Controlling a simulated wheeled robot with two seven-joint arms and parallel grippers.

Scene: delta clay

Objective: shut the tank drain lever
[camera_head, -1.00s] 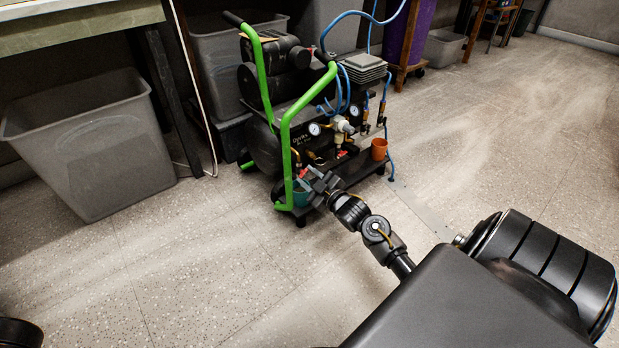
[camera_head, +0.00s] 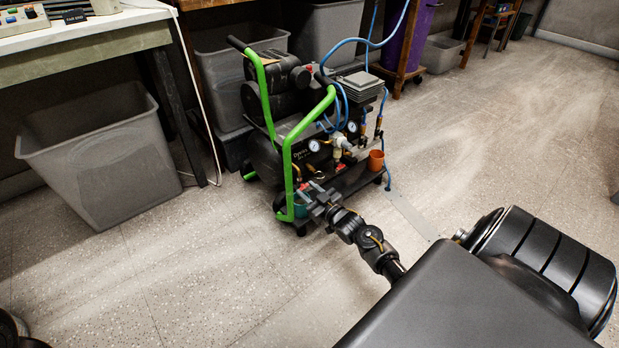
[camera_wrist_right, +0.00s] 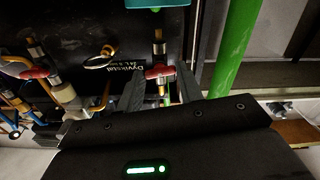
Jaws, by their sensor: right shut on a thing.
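The air compressor (camera_head: 262,158), with a black tank and green tube handles, stands on the floor in the middle of the head view. The red drain lever (camera_wrist_right: 160,72) sits on a brass valve low on the tank's end. My right gripper (camera_head: 318,202) reaches it from the front right. In the right wrist view my right gripper (camera_wrist_right: 162,92) has one finger on each side of the red lever and is shut on it. The lever's exact angle is hard to read. My left gripper is not in view.
A green handle tube (camera_wrist_right: 236,50) runs close beside my right fingers. Another red-handled valve (camera_wrist_right: 38,72), gauges and hoses are on the other side. The floor in front is open.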

